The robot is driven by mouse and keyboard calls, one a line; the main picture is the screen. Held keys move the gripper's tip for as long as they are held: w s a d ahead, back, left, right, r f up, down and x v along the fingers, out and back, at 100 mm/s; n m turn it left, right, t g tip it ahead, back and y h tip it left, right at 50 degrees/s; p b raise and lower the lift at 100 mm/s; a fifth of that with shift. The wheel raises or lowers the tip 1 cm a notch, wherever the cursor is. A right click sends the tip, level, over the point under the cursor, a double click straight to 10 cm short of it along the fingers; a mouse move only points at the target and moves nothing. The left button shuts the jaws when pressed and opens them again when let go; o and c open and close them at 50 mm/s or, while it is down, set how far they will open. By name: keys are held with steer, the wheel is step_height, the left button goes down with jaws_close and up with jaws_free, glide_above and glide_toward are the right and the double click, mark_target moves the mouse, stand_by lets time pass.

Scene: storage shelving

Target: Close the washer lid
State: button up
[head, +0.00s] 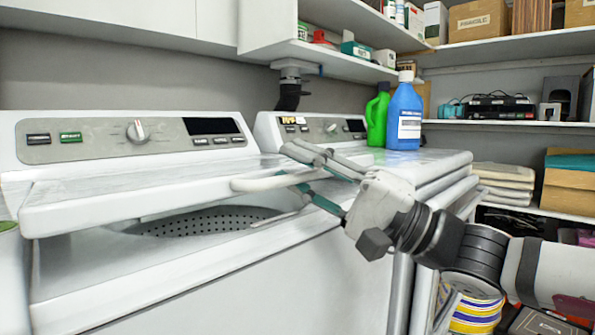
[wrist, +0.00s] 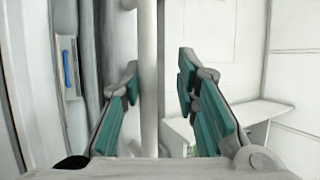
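The washer lid (head: 150,191) is a white panel, partly raised over the left washer (head: 215,280). A gap under its front edge shows the perforated drum (head: 205,221). A pale rounded bar (head: 262,183), apparently the lid's handle, sticks out at its right front. My gripper (head: 295,168) is at the right end of this bar. In the wrist view my gripper (wrist: 158,62) has its fingers apart, with a pale bar (wrist: 149,100) running between them, nearer the left finger. Contact with either finger cannot be told.
A second white machine (head: 430,165) stands to the right, with a green bottle (head: 377,118) and a blue bottle (head: 404,115) on top, behind my gripper. Shelves with boxes (head: 480,20) line the right wall. White cabinets (head: 120,15) hang above.

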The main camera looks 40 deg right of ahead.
steer(key=shift+f, duration=0.1)
steer(key=v, duration=1.2)
stand_by(0.4)
